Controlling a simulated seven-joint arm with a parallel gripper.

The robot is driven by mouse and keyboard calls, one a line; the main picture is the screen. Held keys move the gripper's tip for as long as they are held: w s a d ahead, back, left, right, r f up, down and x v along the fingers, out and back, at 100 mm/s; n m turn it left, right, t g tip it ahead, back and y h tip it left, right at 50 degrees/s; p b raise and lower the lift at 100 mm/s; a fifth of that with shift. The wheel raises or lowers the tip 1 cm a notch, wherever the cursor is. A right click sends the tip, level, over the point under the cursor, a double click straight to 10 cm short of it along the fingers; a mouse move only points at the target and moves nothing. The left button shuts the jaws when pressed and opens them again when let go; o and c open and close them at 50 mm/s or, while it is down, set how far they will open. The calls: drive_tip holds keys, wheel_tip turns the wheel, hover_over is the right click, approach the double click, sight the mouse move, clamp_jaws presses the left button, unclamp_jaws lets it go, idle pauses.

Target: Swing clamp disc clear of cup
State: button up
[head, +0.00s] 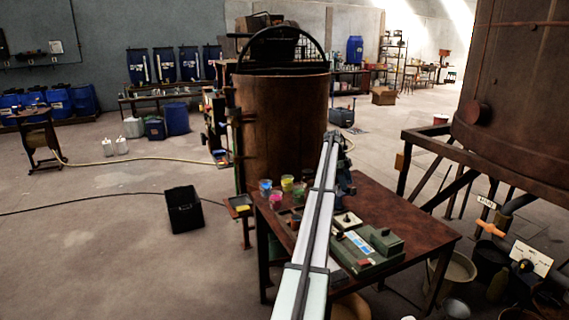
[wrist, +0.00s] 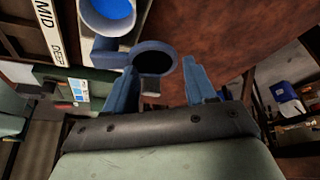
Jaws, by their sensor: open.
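In the wrist view, a dark round disc with a blue-grey rim (wrist: 153,61) shows just beyond my gripper's fingertips, and I take it for the clamp disc. A short blue-grey arm joins it on the left. A white cup with bright blue inside (wrist: 108,12) stands at the top, beside the disc. The disc does not cover the blue in this view. My gripper (wrist: 160,72) is open, its two blue fingers apart, with nothing clearly held. I cannot tell whether a finger touches the disc. In the head view my arm hides much of this spot.
The brown table (head: 405,215) carries a green box (head: 385,241) and several small coloured cups (head: 287,183) left of my arm. A tall rusty vat (head: 285,120) stands behind it. A white strip lettered "MID" and "DEEP" (wrist: 47,30) lies at the wrist view's left.

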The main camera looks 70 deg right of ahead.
drive_tip(key=w+n+h, duration=0.1)
drive_tip(key=n, duration=0.1)
drive_tip(key=w+n+h, duration=0.1)
drive_tip(key=n, duration=0.2)
drive_tip(key=w+n+h, duration=0.1)
drive_tip(key=w+n, duration=0.1)
drive_tip(key=shift+w+a+n, duration=0.1)
drive_tip(key=shift+a+n, duration=0.2)
drive_tip(key=shift+a, duration=0.05)
drive_tip(key=v, duration=1.4)
drive_tip(key=w+f+n+t+h, duration=0.1)
drive_tip(key=w+f+n+h, duration=0.2)
drive_tip(key=w, duration=0.6)
drive_tip(key=w+f+n+t+h, duration=0.2)
drive_tip(key=w+f+h, duration=0.1)
drive_tip(key=w, duration=0.6)
drive_tip(key=shift+w+a+n+h, duration=0.25)
drive_tip(key=shift+n+h, duration=0.15)
drive_tip(key=shift+h, duration=0.2)
drive_tip(key=shift+f, duration=0.1)
drive_tip(key=shift+c, duration=0.2)
